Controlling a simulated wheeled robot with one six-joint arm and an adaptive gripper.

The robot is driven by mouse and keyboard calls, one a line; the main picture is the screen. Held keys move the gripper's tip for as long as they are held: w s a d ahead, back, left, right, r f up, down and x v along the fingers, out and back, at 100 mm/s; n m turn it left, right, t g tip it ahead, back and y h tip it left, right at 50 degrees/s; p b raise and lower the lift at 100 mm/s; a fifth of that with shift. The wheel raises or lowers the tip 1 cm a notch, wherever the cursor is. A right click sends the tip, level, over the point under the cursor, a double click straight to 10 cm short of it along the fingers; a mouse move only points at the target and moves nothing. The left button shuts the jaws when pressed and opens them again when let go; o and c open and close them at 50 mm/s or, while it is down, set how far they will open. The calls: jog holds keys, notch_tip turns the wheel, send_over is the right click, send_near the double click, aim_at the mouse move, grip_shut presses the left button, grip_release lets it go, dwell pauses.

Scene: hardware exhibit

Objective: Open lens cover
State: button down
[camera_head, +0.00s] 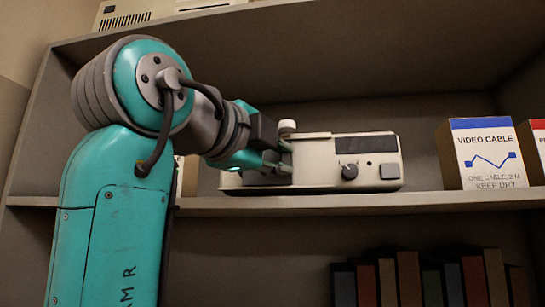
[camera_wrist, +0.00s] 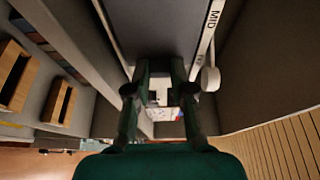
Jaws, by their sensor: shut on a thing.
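A beige device (camera_head: 365,150) lies on the shelf, with a dark window, a round black knob and a square grey button on its front. My gripper (camera_head: 284,158) is at its left end, shut on a part that the fingers largely hide. That part seems to be the lens cover, but its outline is unclear. In the wrist view my gripper (camera_wrist: 160,72) has its fingertips at the lower edge of a dark grey panel (camera_wrist: 158,28). A pale strip marked "MID" (camera_wrist: 206,35) runs right of the panel, with a white knob (camera_wrist: 211,80) beside it.
The shelf board (camera_head: 420,200) carries the device. A white "VIDEO CABLE" box (camera_head: 484,155) stands to its right, with a red-topped box (camera_head: 536,145) at the edge. Several books (camera_head: 430,280) stand on the lower shelf. The space above the device is free.

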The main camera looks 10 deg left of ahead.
aim_at(325, 161)
jog(key=d, duration=0.5)
jog(key=shift+d, duration=0.2)
jog(key=shift+s, duration=0.1)
jog(key=c, duration=1)
grip_release()
jog(key=v, duration=1.2)
